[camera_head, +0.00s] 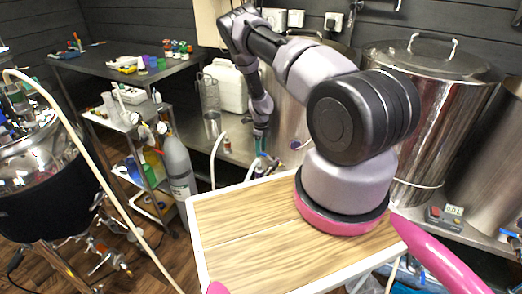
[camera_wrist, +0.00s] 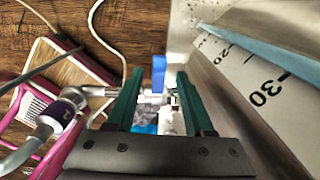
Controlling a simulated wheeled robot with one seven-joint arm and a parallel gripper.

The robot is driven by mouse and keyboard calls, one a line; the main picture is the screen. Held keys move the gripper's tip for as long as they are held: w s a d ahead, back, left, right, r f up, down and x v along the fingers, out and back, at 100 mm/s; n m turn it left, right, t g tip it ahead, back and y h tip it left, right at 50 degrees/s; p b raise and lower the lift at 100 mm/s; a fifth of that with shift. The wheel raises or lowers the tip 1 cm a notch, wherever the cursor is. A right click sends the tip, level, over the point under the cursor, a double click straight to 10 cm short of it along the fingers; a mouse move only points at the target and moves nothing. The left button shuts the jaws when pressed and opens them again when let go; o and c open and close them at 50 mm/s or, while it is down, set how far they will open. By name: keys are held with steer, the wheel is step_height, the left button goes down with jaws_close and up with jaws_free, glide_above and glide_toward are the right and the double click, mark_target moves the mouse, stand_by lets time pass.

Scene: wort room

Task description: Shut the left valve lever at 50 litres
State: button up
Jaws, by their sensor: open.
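My gripper (camera_wrist: 160,95) is open, with its green fingers on either side of a metal valve with a blue lever (camera_wrist: 158,74). The lever stands between the fingertips, apart from them as far as I can see. In the head view my gripper (camera_head: 262,158) is low in front of the left steel kettle (camera_head: 288,125), which my arm partly hides. In the wrist view the kettle wall carries a white scale (camera_wrist: 245,75) with marks that look like 20 and 30, beside a bluish strip (camera_wrist: 270,55). I cannot tell the liquid level there.
A second kettle (camera_head: 430,110) stands right, with a small red display box (camera_head: 445,215) and another blue lever (camera_head: 508,233) near it. A grey gas bottle (camera_head: 177,165) and a shelf rack (camera_head: 120,65) stand left. Hoses (camera_wrist: 100,35) run beside the valve.

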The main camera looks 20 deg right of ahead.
step_height(320, 180, up, 11)
steer(key=shift+f, duration=0.2)
stand_by(0.5)
